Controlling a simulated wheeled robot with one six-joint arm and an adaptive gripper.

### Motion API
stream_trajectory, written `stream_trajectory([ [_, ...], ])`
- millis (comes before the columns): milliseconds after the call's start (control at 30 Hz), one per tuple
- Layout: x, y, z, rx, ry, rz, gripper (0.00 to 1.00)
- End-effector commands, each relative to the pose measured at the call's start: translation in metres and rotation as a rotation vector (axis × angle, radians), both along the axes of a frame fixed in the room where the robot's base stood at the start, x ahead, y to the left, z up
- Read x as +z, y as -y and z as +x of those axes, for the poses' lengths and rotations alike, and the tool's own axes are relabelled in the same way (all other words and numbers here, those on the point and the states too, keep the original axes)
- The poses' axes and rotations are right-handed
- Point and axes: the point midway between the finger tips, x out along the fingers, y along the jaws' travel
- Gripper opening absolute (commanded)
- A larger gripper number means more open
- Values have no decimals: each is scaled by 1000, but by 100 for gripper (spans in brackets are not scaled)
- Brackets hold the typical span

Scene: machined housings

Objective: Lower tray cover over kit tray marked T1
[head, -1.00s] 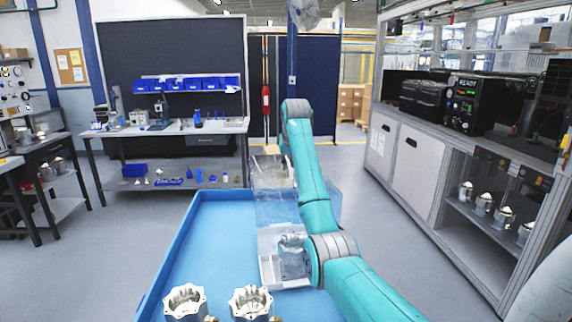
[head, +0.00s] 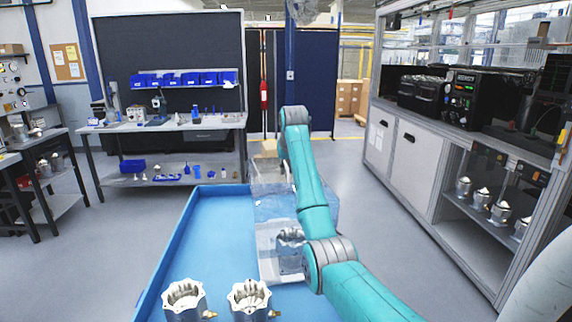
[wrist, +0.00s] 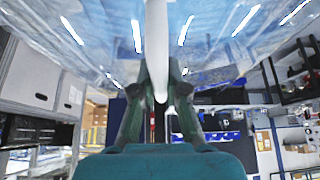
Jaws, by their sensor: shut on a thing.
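A clear tray cover (head: 270,203) hangs over the far end of the blue worktop in the head view, partly behind my arm. In the wrist view the clear cover (wrist: 225,35) fills the top of the picture. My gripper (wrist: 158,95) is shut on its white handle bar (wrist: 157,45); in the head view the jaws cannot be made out. A pale kit tray (head: 268,266) lies on the worktop nearer me, with a metal housing (head: 289,242) in it. My arm hides its right part. No T1 mark is legible. I cannot tell whether the cover touches the tray.
Two open metal housings (head: 185,299) (head: 249,299) stand on the near part of the blue worktop (head: 215,235), which has a raised rim. Its left part is clear. A bench (head: 165,127) with blue bins stands behind. A cabinet (head: 415,160) runs along the right.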

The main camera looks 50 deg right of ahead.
Motion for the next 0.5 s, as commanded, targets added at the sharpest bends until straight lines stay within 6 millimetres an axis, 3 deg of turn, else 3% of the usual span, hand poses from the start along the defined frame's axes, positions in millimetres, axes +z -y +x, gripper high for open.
stream_trajectory([
  [500,-30,0,0,0,1,-1,0],
])
